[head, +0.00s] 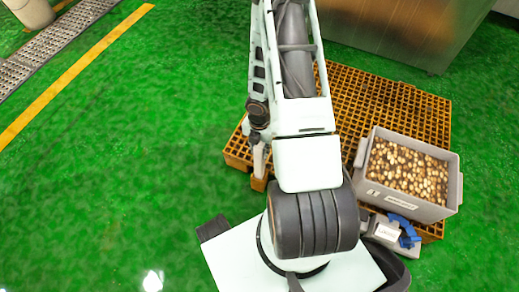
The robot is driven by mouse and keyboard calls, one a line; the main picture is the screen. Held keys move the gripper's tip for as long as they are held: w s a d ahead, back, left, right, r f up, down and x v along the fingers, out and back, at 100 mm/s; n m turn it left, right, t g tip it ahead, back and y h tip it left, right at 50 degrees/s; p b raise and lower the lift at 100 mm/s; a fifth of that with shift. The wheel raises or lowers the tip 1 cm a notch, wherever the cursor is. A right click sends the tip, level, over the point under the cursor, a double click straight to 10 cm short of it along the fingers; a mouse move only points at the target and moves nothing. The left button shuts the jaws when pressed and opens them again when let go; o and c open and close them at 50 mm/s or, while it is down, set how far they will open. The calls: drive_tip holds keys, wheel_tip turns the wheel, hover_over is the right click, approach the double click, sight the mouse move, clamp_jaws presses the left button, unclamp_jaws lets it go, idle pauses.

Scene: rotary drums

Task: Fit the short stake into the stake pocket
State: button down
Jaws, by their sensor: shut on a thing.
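My gripper (257,137) is small and dark in the head view, just left of my pale arm, and points down. It appears shut on the short stake (258,159), a pale narrow piece hanging below it. The stake looks about upright. Its lower end is close to an orange-brown block (259,184) at the left front part of the pallet, which may be the stake pocket. I cannot tell whether the stake's end is inside it, touching it or in front of it. The fingertips are too small to make out, and my arm hides what lies to the right.
The orange-brown grated pallet (354,88) lies behind and under my arm. A grey crate (433,211) full of round brown pieces stands on its right part. Smaller grey and blue items (397,232) lie in front of the crate. The green floor (130,150) at left is clear.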

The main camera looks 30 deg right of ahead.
drive_tip(key=shift+f+b, duration=0.95)
drive_tip(key=shift+f, duration=0.3)
drive_tip(key=c, duration=1.5)
unclamp_jaws()
drive_tip(key=shift+r, duration=0.1)
wheel_tip(320, 180, up, 12)
